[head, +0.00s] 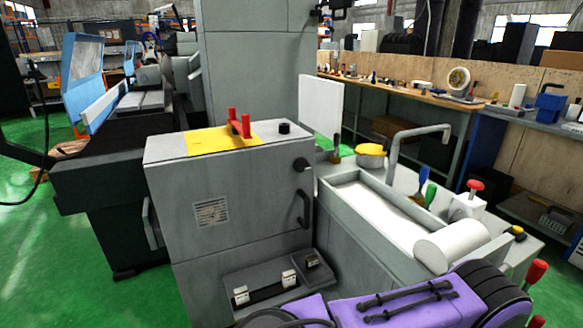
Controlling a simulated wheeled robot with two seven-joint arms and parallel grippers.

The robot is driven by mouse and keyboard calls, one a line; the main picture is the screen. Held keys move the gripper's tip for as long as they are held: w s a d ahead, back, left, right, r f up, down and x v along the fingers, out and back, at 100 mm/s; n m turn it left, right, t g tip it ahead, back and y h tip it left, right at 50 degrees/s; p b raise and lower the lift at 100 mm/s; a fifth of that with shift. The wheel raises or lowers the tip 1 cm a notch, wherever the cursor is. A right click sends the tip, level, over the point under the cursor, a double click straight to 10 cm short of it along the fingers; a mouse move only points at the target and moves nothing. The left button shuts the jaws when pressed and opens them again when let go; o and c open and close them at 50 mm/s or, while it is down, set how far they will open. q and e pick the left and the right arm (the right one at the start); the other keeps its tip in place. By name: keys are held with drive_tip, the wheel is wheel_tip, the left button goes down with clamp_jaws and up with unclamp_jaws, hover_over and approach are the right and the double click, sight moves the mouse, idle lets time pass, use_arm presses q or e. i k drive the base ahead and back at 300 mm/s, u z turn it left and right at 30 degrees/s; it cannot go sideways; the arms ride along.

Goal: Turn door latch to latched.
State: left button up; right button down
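The grey cabinet (180,250) stands in the middle of the head view, with a vent grille on its front door. A small dark latch knob (301,164) sits near the upper right edge of the door. A black pull handle (303,208) is below it. The door looks flush with the cabinet front. The knob is too small to tell whether it is latched. Neither of my grippers is in view, and nothing touches the knob or handle.
A yellow sheet (215,139) with red-handled parts lies on the cabinet top. A grey sink-like tank (380,215) with a tap stands at right. A purple and black body (400,308) fills the lower right. A low shelf (275,280) juts out below the door. Green floor is open at left.

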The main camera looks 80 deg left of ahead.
sight(301, 165)
drive_tip(key=u, duration=0.9)
drive_tip(key=i, duration=0.8)
drive_tip(key=u, duration=0.95)
